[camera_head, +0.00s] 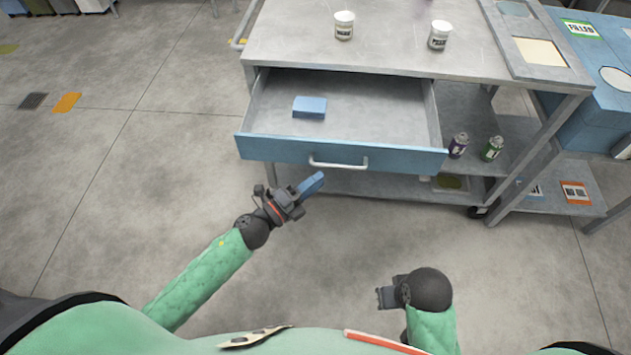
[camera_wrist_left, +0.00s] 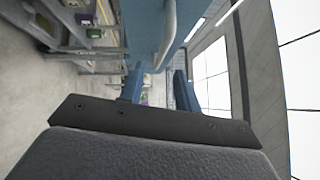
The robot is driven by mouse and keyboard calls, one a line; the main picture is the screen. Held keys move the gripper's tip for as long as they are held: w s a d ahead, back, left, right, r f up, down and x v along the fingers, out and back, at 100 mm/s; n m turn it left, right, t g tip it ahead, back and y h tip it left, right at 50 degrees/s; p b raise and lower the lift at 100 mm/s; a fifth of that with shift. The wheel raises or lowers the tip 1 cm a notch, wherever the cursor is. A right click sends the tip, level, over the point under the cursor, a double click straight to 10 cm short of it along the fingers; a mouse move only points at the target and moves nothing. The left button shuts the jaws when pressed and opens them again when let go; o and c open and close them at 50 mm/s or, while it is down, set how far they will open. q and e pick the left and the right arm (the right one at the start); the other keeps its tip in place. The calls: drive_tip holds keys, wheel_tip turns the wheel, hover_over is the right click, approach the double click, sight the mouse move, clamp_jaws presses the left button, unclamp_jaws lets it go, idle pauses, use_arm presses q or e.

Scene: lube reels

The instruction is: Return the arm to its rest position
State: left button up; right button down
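My left gripper (camera_head: 311,185) is in front of the open blue drawer (camera_head: 270,150), just below its handle (camera_head: 338,163) in the head view. In the left wrist view its two blue fingers (camera_wrist_left: 158,88) stand apart with nothing between them. The drawer handle (camera_wrist_left: 168,32) shows ahead of them, apart from the fingers. My right gripper (camera_head: 386,297) is low in the head view, near my body, away from the cart. Its fingers are too small and turned to tell if they are open.
A blue block (camera_head: 310,107) lies in the drawer. Two white tubs (camera_head: 344,25) (camera_head: 440,35) stand on the cart top.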

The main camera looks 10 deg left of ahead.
idle(0.3)
use_arm(q)
drive_tip(key=s+a+f+n+g+y, duration=0.1)
drive_tip(key=s+a+f+n+y, duration=0.15)
drive_tip(key=a+n+y, duration=0.55)
drive_tip(key=s+a+f+n+g+y, duration=0.1)
drive_tip(key=a+f+n+y, duration=0.35)
drive_tip(key=n, duration=0.75)
drive_tip(key=s+d+f+n+g, duration=0.1)
drive_tip(key=s+n+g, duration=0.2)
drive_tip(key=s, duration=0.7)
drive_tip(key=s+d+f+n+g, duration=0.1)
drive_tip(key=s+f+n+g, duration=0.1)
drive_tip(key=s+g, duration=0.5)
drive_tip(key=s+n, duration=0.1)
drive_tip(key=s, duration=0.2)
drive_tip(key=shift+d, duration=0.35)
